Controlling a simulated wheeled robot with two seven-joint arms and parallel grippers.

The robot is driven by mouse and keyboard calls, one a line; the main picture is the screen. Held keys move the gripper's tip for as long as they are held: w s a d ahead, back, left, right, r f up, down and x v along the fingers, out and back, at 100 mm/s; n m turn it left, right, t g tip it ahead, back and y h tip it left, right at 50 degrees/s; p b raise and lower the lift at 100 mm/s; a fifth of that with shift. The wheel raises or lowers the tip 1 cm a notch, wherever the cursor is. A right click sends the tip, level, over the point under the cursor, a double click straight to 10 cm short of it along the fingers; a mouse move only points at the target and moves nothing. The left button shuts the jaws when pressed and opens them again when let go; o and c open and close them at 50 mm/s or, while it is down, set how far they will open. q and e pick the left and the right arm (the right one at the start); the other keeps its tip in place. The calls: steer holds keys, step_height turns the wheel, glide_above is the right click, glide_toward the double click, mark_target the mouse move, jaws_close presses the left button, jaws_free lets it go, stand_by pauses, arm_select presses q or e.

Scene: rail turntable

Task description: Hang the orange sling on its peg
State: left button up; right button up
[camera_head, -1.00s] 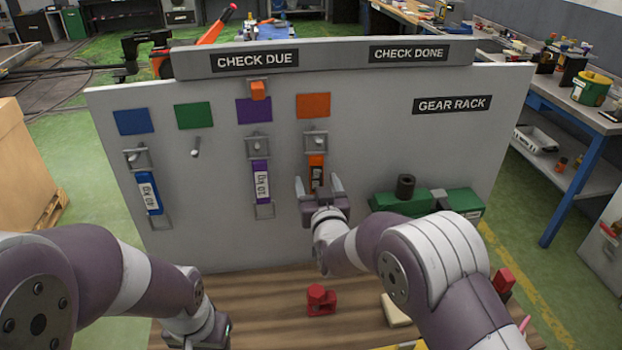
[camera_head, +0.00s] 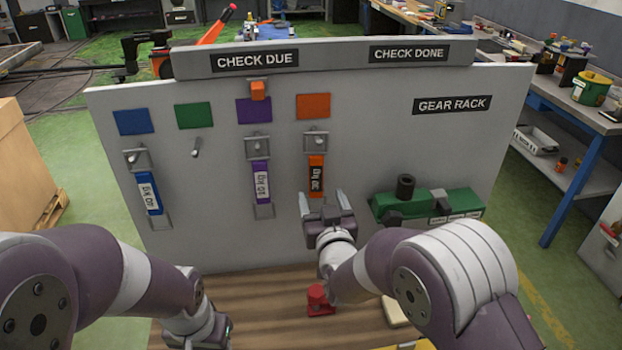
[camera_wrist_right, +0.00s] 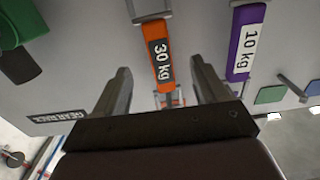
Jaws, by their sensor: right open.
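The orange sling (camera_head: 316,177), with a dark label, hangs straight down against the board below the orange square (camera_head: 313,106). Its upper end is at the peg with a grey plate (camera_head: 315,141). In the right wrist view the sling (camera_wrist_right: 158,50) is seen upside down, reads "30 kg" and has a grey loop at its lower end. My right gripper (camera_head: 323,201) is open, just below and in front of the sling. In the wrist view its fingers stand apart on either side of the sling, touching nothing visible.
A purple sling (camera_head: 261,182) and a blue sling (camera_head: 149,192) hang to the left; the green-square peg (camera_head: 196,148) is bare. A green gear rack (camera_head: 430,205) sits right of my right gripper. A red part (camera_head: 318,300) stands on the wooden table (camera_head: 255,295).

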steer(key=shift+s+d, duration=0.15)
steer(key=shift+s, duration=0.5)
steer(key=shift+s+d, duration=0.15)
steer(key=shift+s, duration=0.45)
